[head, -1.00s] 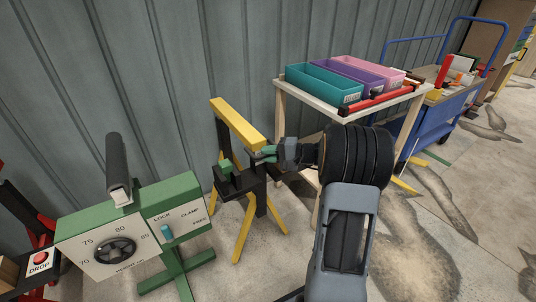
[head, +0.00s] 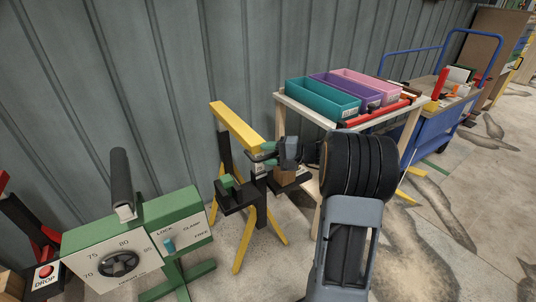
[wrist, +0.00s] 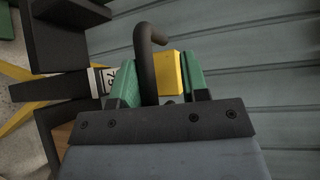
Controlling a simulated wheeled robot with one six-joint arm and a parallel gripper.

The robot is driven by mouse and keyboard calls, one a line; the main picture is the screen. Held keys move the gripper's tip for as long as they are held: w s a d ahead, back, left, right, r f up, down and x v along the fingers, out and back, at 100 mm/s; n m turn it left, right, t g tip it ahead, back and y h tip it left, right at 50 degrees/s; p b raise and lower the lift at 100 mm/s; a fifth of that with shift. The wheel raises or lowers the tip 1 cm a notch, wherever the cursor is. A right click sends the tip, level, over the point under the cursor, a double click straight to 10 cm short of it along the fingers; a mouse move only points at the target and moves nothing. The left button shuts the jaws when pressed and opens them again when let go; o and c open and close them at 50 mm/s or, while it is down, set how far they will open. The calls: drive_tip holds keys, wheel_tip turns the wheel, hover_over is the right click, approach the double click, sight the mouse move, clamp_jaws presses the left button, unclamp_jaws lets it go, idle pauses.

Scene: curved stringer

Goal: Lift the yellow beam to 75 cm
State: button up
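The yellow beam (head: 235,127) slopes along the top of a stand with yellow legs, by the corrugated wall. My gripper (head: 264,155) has its green fingers at the beam's near end, and seems closed on it. In the wrist view the fingers (wrist: 160,85) lie either side of the beam end (wrist: 168,73) and a dark hooked rod (wrist: 148,55). A dark post with a white label (wrist: 103,80) reading 75 shows left of the fingers. In the head view, the label (head: 258,169) shows below my gripper. The beam's exact height cannot be read.
A green control box (head: 140,238) with a dial, a lock/clamp/free switch and a dark lever (head: 121,180) stands front left. A red drop button (head: 45,271) is beside it. A table with coloured bins (head: 322,97) stands right, close to my arm. A blue cart (head: 425,132) stands behind.

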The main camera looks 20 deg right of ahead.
drive_tip(key=p+v, duration=0.3)
drive_tip(key=v, duration=1)
drive_tip(key=shift+s+d, duration=0.25)
drive_tip(key=shift+d, duration=0.1)
drive_tip(key=s+a+r+n+g+h+p, duration=0.2)
drive_tip(key=a+r+g+p, duration=0.2)
drive_tip(key=a+r+p, duration=0.3)
drive_tip(key=s+a+r+n+g+h+p, duration=0.2)
drive_tip(key=a+r+g+p, duration=0.1)
drive_tip(key=a+r+p, duration=0.5)
drive_tip(key=s+a+r+n+h+p, duration=0.5)
drive_tip(key=s+a+r+h+p, duration=0.2)
drive_tip(key=r+p, duration=0.4)
drive_tip(key=s+h+p, duration=0.1)
drive_tip(key=s+p, duration=0.1)
drive_tip(key=shift+s+t+h+p, duration=0.3)
drive_tip(key=shift+h+p, duration=0.1)
drive_tip(key=shift+a+r, duration=0.1)
drive_tip(key=shift+a, duration=0.05)
